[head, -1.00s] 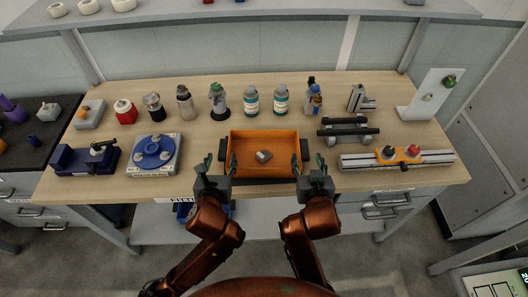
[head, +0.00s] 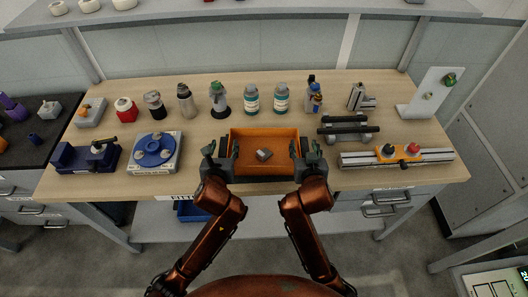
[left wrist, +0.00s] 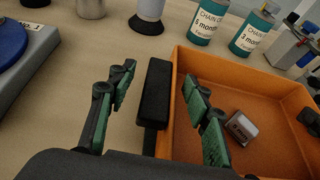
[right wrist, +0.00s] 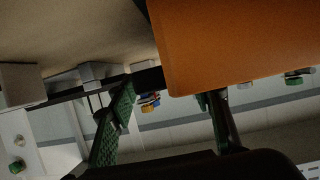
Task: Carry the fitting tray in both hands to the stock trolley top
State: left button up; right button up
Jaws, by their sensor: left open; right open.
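The orange fitting tray (head: 264,136) sits on the wooden bench near its front edge, with a small grey metal part (head: 264,155) lying in it. My left gripper (head: 220,158) is at the tray's left side. In the left wrist view the open fingers (left wrist: 160,120) straddle the black left handle (left wrist: 155,95) and tray wall, one finger outside and one inside the tray. My right gripper (head: 304,158) is at the tray's right side. The right wrist view shows its open fingers (right wrist: 165,120) on either side of the tray's edge (right wrist: 205,50). The stock trolley top is not clearly identifiable.
A blue round fixture (head: 155,152) stands left of the tray; an orange-and-grey rail (head: 398,157) and black bars (head: 348,127) stand to the right. Bottles (head: 251,99) line up behind. A light-topped surface (head: 495,285) shows at the bottom right corner.

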pick_arm(q)
jog(key=shift+c, duration=0.6)
pick_arm(e)
jog(key=shift+c, duration=0.6)
pick_arm(q)
grip_shut()
pick_arm(e)
grip_shut()
